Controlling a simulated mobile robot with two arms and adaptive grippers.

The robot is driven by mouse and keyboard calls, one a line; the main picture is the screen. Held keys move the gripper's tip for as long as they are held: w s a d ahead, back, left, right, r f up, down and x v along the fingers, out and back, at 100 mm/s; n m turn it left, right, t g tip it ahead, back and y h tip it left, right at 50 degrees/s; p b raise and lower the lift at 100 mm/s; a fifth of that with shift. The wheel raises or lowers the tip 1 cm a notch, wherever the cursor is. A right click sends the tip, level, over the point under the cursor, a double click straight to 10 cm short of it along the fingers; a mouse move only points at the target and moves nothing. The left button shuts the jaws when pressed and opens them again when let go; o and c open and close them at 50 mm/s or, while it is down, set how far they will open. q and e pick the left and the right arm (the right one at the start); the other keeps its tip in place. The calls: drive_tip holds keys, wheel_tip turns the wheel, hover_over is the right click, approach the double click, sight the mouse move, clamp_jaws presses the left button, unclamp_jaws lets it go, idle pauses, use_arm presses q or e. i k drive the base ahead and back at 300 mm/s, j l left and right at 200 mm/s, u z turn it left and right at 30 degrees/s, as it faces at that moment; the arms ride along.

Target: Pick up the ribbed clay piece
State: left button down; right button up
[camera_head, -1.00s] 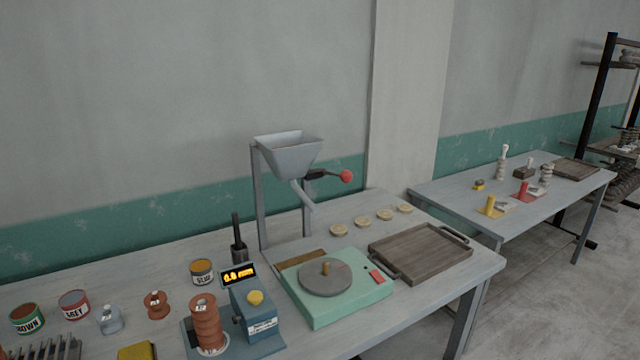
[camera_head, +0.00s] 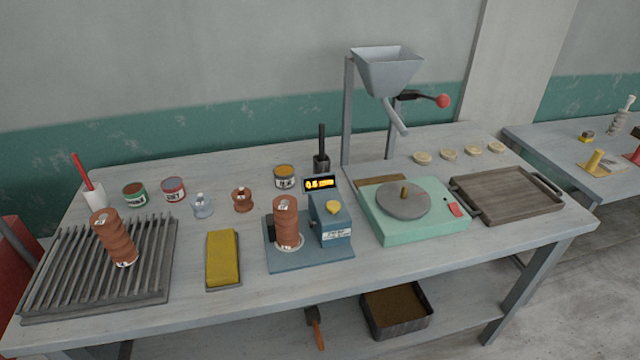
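A second ribbed clay piece (camera_head: 287,224) stands upright on the blue gauge device (camera_head: 331,222), which has a lit orange display. A smaller reddish-brown spool-shaped piece (camera_head: 242,200) stands behind and between them. I cannot tell which ribbed piece the task names. Neither of my grippers is in view.
A yellow block (camera_head: 223,258) lies between rack and gauge. Cans, a bottle (camera_head: 202,205) and a white holder with a red handle (camera_head: 90,188) stand behind. A green turntable unit (camera_head: 415,222), hopper (camera_head: 386,72) and wooden tray (camera_head: 506,194) are on the right.

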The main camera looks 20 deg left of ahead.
sight(285, 208)
drive_tip(key=l+u, duration=0.35)
drive_tip(key=l, duration=0.5)
drive_tip(key=l+u, duration=0.3)
drive_tip(key=l, duration=0.6)
